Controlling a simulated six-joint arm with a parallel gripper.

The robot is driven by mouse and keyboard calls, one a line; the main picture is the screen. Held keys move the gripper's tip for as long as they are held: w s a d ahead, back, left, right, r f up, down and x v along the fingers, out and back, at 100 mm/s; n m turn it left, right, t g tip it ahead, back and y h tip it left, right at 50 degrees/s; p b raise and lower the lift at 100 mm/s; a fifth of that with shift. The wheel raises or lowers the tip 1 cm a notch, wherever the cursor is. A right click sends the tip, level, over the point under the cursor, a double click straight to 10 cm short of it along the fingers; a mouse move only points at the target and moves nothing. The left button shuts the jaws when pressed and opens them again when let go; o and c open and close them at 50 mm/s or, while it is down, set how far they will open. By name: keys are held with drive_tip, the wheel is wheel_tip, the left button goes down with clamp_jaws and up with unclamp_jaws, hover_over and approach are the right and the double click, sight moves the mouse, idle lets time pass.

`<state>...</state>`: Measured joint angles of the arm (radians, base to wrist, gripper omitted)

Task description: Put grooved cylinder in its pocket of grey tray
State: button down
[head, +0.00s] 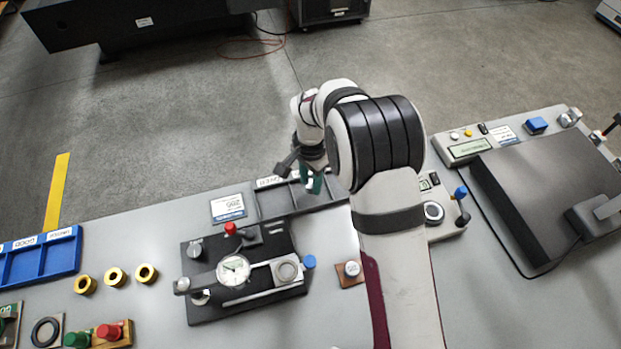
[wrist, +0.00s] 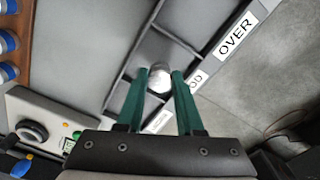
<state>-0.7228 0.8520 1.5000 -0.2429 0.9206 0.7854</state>
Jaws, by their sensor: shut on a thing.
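My gripper (head: 312,182) has two green fingers, which also show in the wrist view (wrist: 160,78). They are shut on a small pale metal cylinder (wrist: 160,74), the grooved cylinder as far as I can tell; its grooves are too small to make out. The grey tray (head: 283,211) is at the back of the bench in the head view, and its divider walls show in the wrist view (wrist: 181,44). The cylinder is over the tray's middle part; its height above the floor cannot be told. My arm hides the tray's right end in the head view.
A dial gauge fixture (head: 235,270) stands in front of the tray. A control box (wrist: 50,125) sits close beside it in the wrist view. Several brass rings (head: 115,277) and a blue tray (head: 40,258) are at left. A brown pad (head: 350,280) bears a small metal part.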

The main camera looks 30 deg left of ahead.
sight(311, 183)
drive_tip(key=shift+f, duration=0.95)
idle(1.0)
drive_tip(key=shift+c, duration=0.3)
unclamp_jaws()
drive_tip(key=shift+r, duration=3.5)
wheel_tip(311, 183, down, 7)
drive_tip(key=shift+r, duration=0.2)
